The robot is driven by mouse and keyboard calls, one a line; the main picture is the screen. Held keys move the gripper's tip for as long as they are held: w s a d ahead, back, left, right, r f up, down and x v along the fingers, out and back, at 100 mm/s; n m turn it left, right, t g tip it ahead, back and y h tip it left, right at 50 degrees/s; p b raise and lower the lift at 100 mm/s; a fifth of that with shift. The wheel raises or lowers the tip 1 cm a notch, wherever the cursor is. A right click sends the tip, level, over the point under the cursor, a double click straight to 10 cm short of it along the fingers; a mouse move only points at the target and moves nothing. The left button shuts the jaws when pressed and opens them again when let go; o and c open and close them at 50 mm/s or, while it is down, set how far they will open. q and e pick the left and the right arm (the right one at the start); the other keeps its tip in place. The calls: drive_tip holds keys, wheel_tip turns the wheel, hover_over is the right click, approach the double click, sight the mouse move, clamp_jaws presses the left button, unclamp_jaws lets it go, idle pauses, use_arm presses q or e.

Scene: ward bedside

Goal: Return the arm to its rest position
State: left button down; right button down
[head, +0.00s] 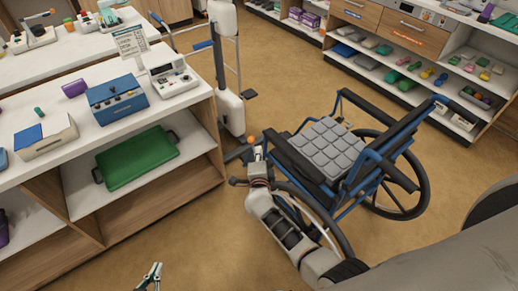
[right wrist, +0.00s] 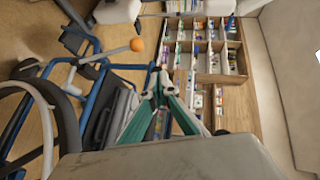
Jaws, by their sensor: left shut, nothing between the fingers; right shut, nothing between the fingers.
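My right arm reaches up from the lower right in the head view. Its gripper (head: 257,153) is beside the blue-framed wheelchair (head: 330,148), at the front left of its seat. In the right wrist view the teal-sided fingers of this gripper (right wrist: 157,74) come together at the tips with nothing held. My left gripper (head: 150,274) shows at the bottom edge of the head view, left of centre. It is shut and empty above the floor, and its arm is out of frame.
A white counter (head: 185,101) with a blue box (head: 116,100) and a green tray (head: 137,158) on its lower shelf stands at left. A white lift-like stand (head: 228,105) is behind my right gripper. Shelving (head: 400,65) lines the back right. Open floor lies at bottom centre.

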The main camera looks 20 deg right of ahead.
drive_tip(key=shift+s, duration=0.1)
idle(0.4)
drive_tip(key=s+d+f+n+g+y, duration=0.1)
drive_tip(key=s+n+g+y, duration=0.1)
drive_tip(key=s+n, duration=0.9)
drive_tip(key=s+d+f+n+g+y, duration=0.1)
drive_tip(key=s+n+y, duration=0.3)
drive_tip(key=s+n, duration=0.8)
drive_tip(key=s+f+g, duration=0.1)
drive_tip(key=s, duration=0.7)
drive_tip(key=shift+d+f+y, duration=0.2)
drive_tip(key=shift+f+y, duration=0.05)
drive_tip(key=shift+y, duration=0.05)
drive_tip(key=shift+s, duration=0.1)
